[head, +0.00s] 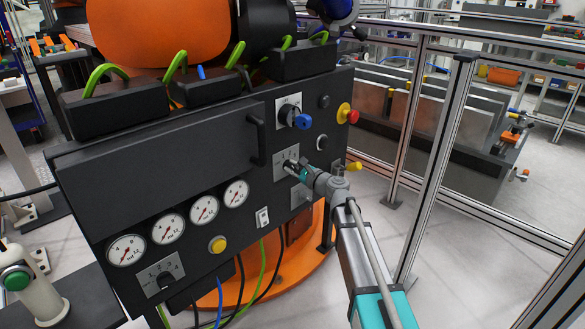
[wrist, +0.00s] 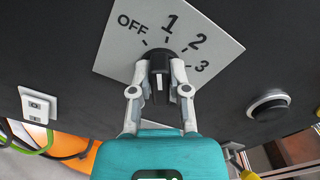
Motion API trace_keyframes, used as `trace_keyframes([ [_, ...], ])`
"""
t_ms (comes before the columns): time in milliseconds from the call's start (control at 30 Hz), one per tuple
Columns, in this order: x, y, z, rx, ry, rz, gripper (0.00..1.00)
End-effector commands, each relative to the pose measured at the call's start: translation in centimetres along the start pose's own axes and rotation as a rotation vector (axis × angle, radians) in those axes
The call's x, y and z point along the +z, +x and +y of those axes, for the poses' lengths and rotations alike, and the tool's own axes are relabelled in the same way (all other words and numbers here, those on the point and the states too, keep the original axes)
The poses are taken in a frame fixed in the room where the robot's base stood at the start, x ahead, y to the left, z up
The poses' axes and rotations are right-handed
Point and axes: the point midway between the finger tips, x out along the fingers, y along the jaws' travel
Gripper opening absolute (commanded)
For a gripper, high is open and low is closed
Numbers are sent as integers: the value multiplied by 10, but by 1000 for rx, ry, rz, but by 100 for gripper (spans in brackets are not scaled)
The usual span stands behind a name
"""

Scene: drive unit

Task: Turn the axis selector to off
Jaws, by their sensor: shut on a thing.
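The selector is a black knob (wrist: 159,78) on a light plate (wrist: 222,48) marked OFF, 1, 2 and 3 in the wrist view. A white line on the knob runs roughly up and down in that view; which mark it points to is hard to tell. My gripper (wrist: 159,88) has its two fingers closed on either side of the knob. In the head view my gripper (head: 296,165) reaches the selector plate (head: 280,162) on the right part of the dark panel and hides most of the knob.
A round button (head: 321,142) and a yellow knob (head: 354,166) sit to the right. A door handle (head: 256,140) sticks out at left. A metal fence post (head: 440,150) stands right of my arm.

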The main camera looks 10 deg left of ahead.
Motion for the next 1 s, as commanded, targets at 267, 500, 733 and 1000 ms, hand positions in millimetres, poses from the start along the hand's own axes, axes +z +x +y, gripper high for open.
trace_keyframes([
  [267,0,2,2,1,-223,-2,0],
  [500,0,2,3,1,-377,-2,0],
  [733,0,3,4,1,-450,-3,0],
  [1000,0,3,4,1,-462,-3,0],
])
